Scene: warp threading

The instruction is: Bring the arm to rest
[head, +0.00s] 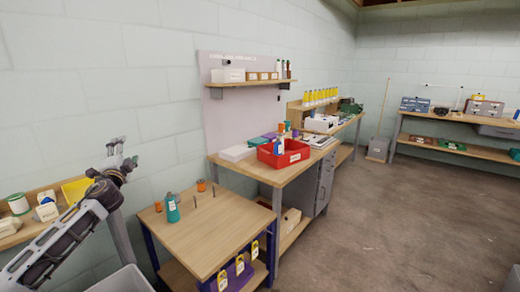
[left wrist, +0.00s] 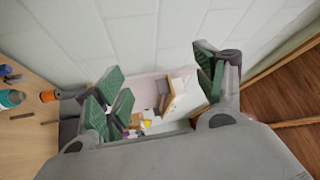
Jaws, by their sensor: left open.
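My left gripper (head: 118,150) is raised at the left of the head view, in front of the pale wall and up to the left of the small wooden table (head: 235,230). Its fingers point upward. In the left wrist view the green-padded fingers (left wrist: 160,85) stand wide apart with nothing held between them. My left arm reaches up from the lower left corner. My right gripper is not in view.
The small table holds a teal bottle (head: 172,208), orange spools (head: 201,185) and thin upright pegs. A bench with a red bin (head: 283,153) stands behind it. A shelf with a yellow bin (head: 76,188) is at the left. The floor (head: 400,220) at right is clear.

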